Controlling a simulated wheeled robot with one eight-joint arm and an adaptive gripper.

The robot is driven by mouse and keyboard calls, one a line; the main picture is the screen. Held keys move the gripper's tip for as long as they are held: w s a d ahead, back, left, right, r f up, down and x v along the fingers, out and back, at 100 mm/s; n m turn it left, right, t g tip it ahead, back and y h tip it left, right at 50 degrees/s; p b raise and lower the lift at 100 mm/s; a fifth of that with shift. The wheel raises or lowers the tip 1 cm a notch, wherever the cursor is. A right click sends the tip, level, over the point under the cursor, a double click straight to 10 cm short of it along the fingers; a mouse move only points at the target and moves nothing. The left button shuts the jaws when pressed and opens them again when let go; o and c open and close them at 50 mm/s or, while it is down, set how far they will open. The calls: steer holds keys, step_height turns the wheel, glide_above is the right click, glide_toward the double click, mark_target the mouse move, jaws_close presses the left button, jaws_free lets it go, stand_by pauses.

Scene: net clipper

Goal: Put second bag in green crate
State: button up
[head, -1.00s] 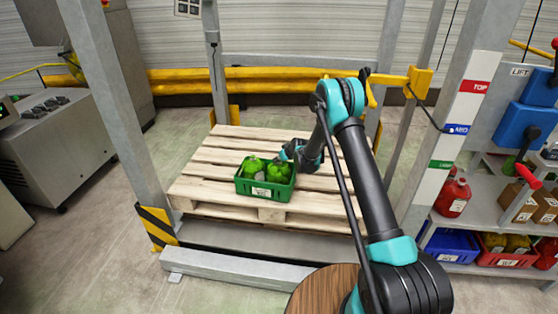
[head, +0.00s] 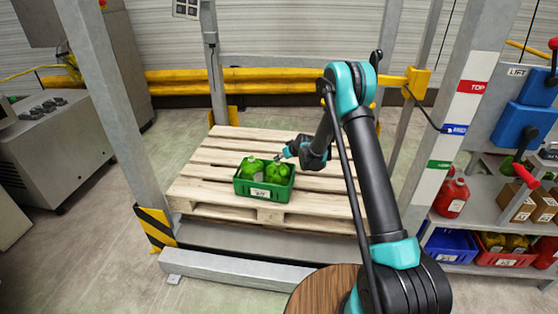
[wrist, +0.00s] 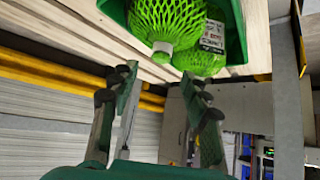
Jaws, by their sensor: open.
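The green crate (head: 243,190) stands on the wooden pallet (head: 205,172) and also shows at the top of the wrist view (wrist: 237,25). Two green net bags sit side by side in it: a left one (head: 251,168) and a right one (head: 277,173). In the wrist view, one bag (wrist: 165,20) shows its netting and pale end, with another green bag (wrist: 203,60) beside it and a white printed label between. My gripper (wrist: 160,88) is open and empty, its fingers apart from the bags. In the head view it is just behind and right of the crate.
Grey lift posts (head: 118,100) and a yellow rail (head: 270,74) frame the pallet. A shelf at right holds a red jug (head: 453,198), a blue bin (head: 448,243) and a red bin (head: 505,257). Much of the pallet around the crate is bare.

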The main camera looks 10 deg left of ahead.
steer(key=s+d+r+m+g+h, duration=0.1)
steer(key=s+d+r+m, duration=0.1)
steer(key=s+d+r, duration=0.8)
steer(key=s+d+r+m+h, duration=0.2)
steer(key=s+d+r, duration=0.55)
steer(key=s, duration=0.45)
steer(key=s+d+m+h, duration=0.1)
steer(key=s+d, duration=0.3)
steer(key=s, duration=0.4)
steer(key=s+d+f+m+g, duration=0.1)
steer(key=s+d, duration=0.3)
steer(key=s, duration=0.5)
steer(key=s+d+f+m+h, duration=0.1)
steer(key=s+d, duration=0.3)
steer(key=s, duration=0.5)
steer(key=shift+d+m+g+h, duration=0.3)
steer(key=shift+d+m+g, duration=0.1)
steer(key=shift+s+f, duration=0.1)
